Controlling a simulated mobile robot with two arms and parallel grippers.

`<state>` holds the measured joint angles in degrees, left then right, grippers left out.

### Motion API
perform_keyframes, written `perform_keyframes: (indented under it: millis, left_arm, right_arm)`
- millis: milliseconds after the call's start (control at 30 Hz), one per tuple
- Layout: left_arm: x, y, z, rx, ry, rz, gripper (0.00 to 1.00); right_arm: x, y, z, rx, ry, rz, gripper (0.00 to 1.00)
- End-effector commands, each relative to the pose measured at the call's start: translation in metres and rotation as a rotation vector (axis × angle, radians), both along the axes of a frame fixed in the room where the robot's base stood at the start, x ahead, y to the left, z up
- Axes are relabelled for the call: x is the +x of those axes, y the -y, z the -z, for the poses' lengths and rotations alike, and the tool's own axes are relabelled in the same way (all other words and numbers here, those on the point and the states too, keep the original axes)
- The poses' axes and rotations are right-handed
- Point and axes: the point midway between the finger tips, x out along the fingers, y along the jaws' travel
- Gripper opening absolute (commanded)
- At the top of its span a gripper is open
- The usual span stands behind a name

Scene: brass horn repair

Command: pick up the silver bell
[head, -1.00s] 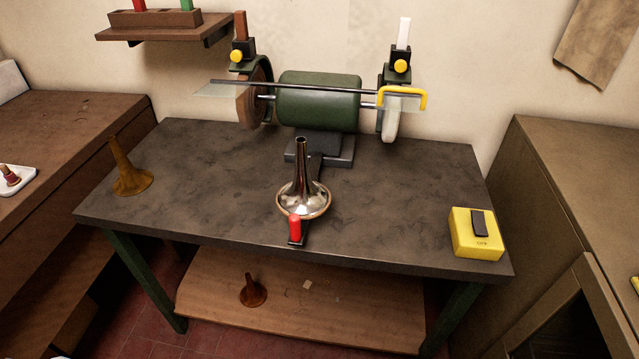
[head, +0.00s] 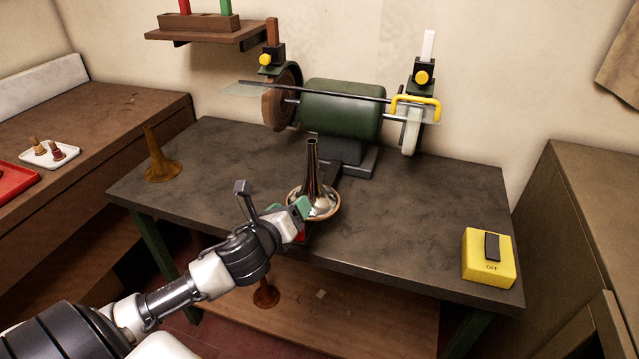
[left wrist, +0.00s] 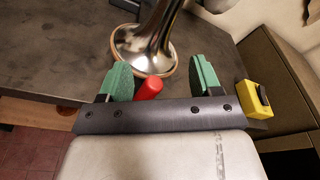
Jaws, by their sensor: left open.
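The silver bell (head: 313,180) stands upright on the dark workbench, flared rim down, narrow end up, in front of the grinder. It also shows in the left wrist view (left wrist: 149,45), just beyond the fingers. My left gripper (head: 298,208) is at the bell's front left side in the head view. In the left wrist view my left gripper (left wrist: 160,76) is open, its green fingers apart with the flare ahead between them. A red-tipped lever (left wrist: 149,88) lies between the fingers, nearer than the bell. My right gripper is in neither view.
A green bench grinder (head: 341,108) with a yellow handle (head: 417,101) stands behind the bell. A brown bell-shaped piece (head: 160,160) stands at the bench's left. A yellow switch box (head: 488,258) sits at the right front corner. The bench between bell and box is clear.

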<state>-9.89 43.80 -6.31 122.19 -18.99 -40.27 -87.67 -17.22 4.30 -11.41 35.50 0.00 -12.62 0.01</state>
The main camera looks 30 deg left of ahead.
Motion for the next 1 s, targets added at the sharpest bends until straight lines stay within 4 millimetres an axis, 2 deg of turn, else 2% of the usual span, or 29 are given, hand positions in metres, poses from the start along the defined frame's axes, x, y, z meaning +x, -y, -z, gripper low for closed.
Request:
perform_keyframes:
  millis: [100, 300, 633, 867, 1000]
  left_arm:
    - [0.016, -0.009, -0.029, 0.256, 0.059, 0.08, 0.64]
    - [0.031, -0.015, -0.058, 0.539, 0.119, 0.153, 0.64]
    - [0.075, -0.018, -0.061, 0.56, 0.124, 0.157, 0.64]
    - [0.091, -0.018, -0.06, 0.558, 0.122, 0.159, 0.64]
    - [0.109, -0.02, -0.06, 0.555, 0.123, 0.158, 0.64]
  right_arm:
    - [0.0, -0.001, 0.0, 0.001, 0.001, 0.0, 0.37]
    - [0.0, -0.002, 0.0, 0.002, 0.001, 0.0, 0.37]
    - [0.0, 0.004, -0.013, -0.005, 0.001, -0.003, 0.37]
    - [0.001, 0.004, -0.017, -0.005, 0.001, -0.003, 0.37]
    - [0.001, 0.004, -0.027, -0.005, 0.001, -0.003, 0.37]
